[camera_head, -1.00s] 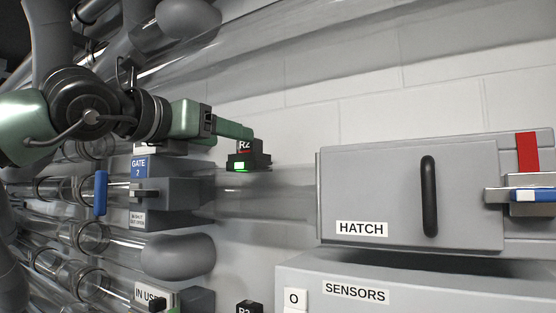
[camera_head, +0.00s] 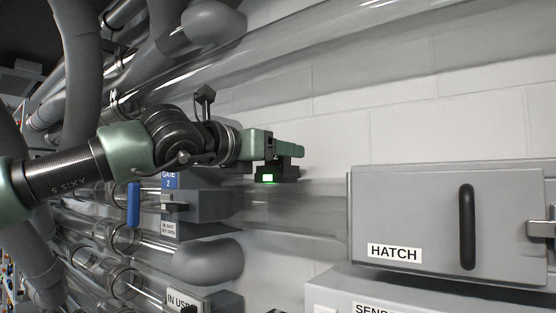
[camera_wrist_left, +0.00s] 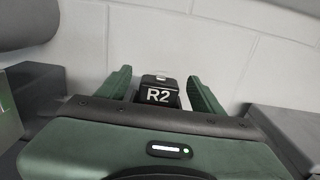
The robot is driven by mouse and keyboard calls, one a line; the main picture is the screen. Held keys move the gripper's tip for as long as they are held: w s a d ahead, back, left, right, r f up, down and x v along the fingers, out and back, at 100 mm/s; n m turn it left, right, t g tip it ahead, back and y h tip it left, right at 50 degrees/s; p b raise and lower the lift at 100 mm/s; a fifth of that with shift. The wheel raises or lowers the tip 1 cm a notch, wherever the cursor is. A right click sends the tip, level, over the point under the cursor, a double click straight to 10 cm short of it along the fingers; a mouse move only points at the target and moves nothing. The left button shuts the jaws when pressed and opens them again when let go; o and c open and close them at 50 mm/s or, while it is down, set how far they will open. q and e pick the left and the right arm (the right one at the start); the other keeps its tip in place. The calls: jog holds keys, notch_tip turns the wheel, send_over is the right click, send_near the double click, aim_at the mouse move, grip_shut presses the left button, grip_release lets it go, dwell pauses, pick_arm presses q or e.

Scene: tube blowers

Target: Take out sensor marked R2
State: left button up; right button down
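The sensor marked R2 (camera_head: 268,177) is a small black block with a lit green light. It sits on top of a clear horizontal tube (camera_head: 290,210). My left gripper (camera_head: 290,153) has green fingers at the sensor's upper part. In the left wrist view the gripper (camera_wrist_left: 160,84) is open, one finger on each side of the sensor, with a gap showing on both sides. My right gripper is not in view.
A grey gate box (camera_head: 200,205) with a blue handle (camera_head: 134,204) stands left of the sensor, below my arm. A grey hatch (camera_head: 420,220) with a black handle is at right, above a box labelled SENSORS (camera_head: 440,300). White wall lies behind.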

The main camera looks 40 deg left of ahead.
pick_arm(q)
grip_shut()
